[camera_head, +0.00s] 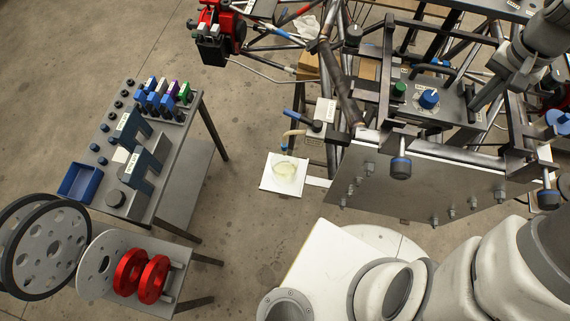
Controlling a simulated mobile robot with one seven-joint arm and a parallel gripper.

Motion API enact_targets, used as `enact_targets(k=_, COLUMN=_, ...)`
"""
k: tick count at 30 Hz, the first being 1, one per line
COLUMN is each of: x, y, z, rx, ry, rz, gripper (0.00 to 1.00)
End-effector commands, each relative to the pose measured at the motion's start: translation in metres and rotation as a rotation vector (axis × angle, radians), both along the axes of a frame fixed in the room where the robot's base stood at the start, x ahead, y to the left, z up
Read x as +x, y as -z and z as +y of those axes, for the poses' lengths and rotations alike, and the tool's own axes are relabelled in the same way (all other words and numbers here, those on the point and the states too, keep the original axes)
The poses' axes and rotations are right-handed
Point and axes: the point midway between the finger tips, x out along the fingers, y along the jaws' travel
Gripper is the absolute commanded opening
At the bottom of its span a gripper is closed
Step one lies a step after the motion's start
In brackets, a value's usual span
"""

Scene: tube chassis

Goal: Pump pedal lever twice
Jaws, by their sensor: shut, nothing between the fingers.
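A dark upright lever (388,62) stands in the frame beside a labelled grey block with a green knob (399,89) and a blue knob (428,98). I cannot tell for sure that it is the pedal lever. A smaller lever with a blue handle (294,119) sits left of the frame, by a labelled box (324,113). My arm comes in from the right, and its grey wrist is at the upper right. My gripper (474,115) points down and left, right of the blue knob. It is shut and empty. Its fingertips are small among dark tubes, so contact is unclear.
A grey tool cart (185,130) stands left, with wheels and red discs (131,272) below. Floor between is clear.

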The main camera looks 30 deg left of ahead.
Motion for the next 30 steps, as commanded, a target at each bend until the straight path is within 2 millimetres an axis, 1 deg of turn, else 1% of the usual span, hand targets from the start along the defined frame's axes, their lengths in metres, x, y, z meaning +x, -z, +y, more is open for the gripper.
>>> enact_targets(k=5, x=0.001, y=-0.006, z=0.000, rx=0.000, ry=0.000, rz=0.001, gripper=0.00)
enact_targets(k=25, x=0.009, y=-0.053, z=0.003, rx=0.000, ry=0.000, rz=0.001, gripper=0.00)
enact_targets(k=30, x=0.010, y=-0.058, z=0.004, rx=0.000, ry=0.000, rz=0.002, gripper=0.00)
